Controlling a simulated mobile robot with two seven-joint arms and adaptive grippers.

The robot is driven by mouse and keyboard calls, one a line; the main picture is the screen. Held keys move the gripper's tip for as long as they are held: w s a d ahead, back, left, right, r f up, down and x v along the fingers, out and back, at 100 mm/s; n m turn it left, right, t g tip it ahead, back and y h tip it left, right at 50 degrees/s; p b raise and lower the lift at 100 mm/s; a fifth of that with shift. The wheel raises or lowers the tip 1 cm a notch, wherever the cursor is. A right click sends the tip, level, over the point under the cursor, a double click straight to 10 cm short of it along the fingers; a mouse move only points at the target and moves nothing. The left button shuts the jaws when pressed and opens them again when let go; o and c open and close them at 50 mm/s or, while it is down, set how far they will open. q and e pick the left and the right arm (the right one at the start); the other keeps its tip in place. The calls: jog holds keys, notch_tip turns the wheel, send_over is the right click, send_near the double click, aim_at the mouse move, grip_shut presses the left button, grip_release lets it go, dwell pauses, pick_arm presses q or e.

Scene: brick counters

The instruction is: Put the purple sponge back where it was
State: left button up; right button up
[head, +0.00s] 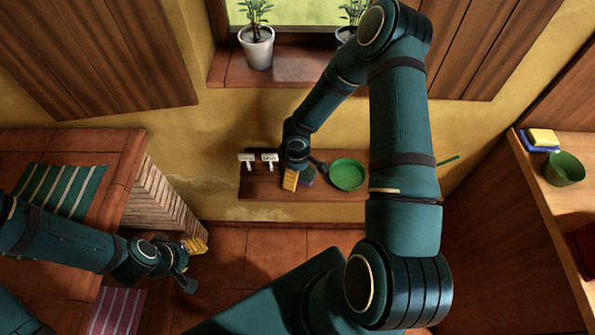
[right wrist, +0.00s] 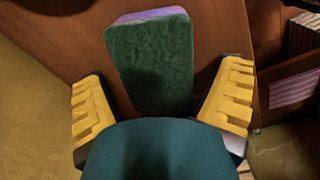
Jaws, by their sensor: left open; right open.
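The purple sponge (head: 308,179) is on the low wooden shelf against the wall, partly hidden by my right gripper (head: 292,181). In the right wrist view the sponge (right wrist: 150,60) shows a dark green face and a purple edge. It lies between and beyond my open yellow fingers, with visible gaps on both sides, so they do not grip it. My left gripper (head: 192,250) is open and empty, low at the left beside the brick counter, far from the sponge.
The right shelf holds a yellow-and-blue stack (head: 541,138) and a green bowl (head: 564,169). Potted plants (head: 257,46) stand on the windowsill.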

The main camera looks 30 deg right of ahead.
notch_tip(320, 180, up, 12)
jog(key=p, duration=0.2)
jog(key=s+a+f+m+t+y, duration=0.1)
jog(key=s+a+m, duration=0.3)
jog(key=a, duration=0.4)
jog(key=s+a+f+m+t+y, duration=0.1)
jog(key=s+a+f+m+y, duration=0.2)
jog(key=s+a+m, duration=0.2)
jog(key=a, duration=0.3)
jog(key=shift+s+a+f, duration=0.15)
jog(key=shift+s+f, duration=0.1)
jog(key=shift+f, duration=0.05)
jog(key=shift+f, duration=0.1)
jog(key=shift+s+a+f+b, duration=0.1)
jog(key=shift+s+f+b, duration=0.05)
jog(key=shift+f+b, duration=0.45)
jog(key=shift+s+f+b, duration=0.1)
jog(key=shift+f+b, duration=0.35)
jog(key=shift+f, duration=0.1)
